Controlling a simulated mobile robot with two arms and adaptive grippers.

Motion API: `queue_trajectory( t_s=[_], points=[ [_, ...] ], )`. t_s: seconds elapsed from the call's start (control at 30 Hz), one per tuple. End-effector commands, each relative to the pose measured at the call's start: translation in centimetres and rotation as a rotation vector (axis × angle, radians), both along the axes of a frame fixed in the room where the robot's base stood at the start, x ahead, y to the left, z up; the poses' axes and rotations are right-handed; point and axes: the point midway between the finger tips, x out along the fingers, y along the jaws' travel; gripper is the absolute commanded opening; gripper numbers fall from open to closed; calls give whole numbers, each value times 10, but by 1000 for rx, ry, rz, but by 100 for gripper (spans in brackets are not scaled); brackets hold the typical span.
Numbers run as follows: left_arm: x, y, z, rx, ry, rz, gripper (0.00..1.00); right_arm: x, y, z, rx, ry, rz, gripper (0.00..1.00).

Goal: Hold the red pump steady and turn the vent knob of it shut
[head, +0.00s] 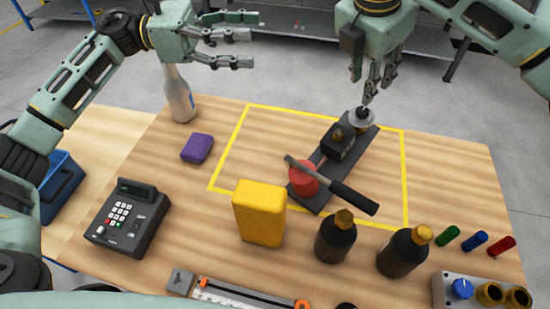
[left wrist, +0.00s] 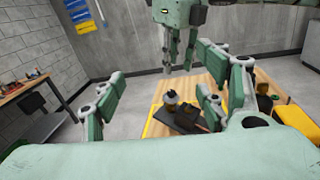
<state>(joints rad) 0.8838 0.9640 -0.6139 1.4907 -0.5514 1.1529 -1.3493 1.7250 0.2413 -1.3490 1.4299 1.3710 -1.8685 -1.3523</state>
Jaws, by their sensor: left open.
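The red pump stands inside the yellow outline on the table. Its red cylinder (head: 304,178) is at the near end of a dark base (head: 318,196), with a black-gripped lever (head: 352,197) across it. A dark block with a brass-coloured knob (head: 338,132) sits mid-base, and a silvery round part (head: 358,117) is at the far end. I cannot tell which part is the vent knob. My right gripper (head: 369,92) points down just over the far end; contact and finger closure are unclear. My left gripper (head: 250,40) is open and empty, well up and left of the pump.
A yellow block (head: 259,214) and dark bottles (head: 336,240) stand in front of the pump. A purple block (head: 197,148) and a pale bottle (head: 179,96) are to the left. A calculator (head: 128,222) is nearer left. The left part of the outlined area is clear.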

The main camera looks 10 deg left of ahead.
Motion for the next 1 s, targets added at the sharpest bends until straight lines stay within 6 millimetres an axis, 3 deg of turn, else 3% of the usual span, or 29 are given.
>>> queue_trajectory(
  t_s=[0.03, 0.2, 0.4, 0.6, 0.77, 1.0],
  points=[
    [-5, -13, -28, 48, -12, -30, 67, 0, 0, 0, 0, 0, 0, 31],
    [-32, -49, -117, 207, -85, -147, 67, 0, 0, 0, 0, 0, 0, 31],
    [-70, -74, -194, 326, -165, -290, 67, 0, 0, 0, 0, 0, 0, 31],
    [-91, -84, -228, 374, -207, -366, 67, 0, 0, 0, 0, 0, 0, 31],
    [-97, -96, -237, 380, -215, -381, 67, 0, 0, 0, 0, 0, 0, 31],
    [-103, -129, -250, 378, -215, -379, 67, 0, 0, 0, 0, 0, 0, 31]
  ],
)
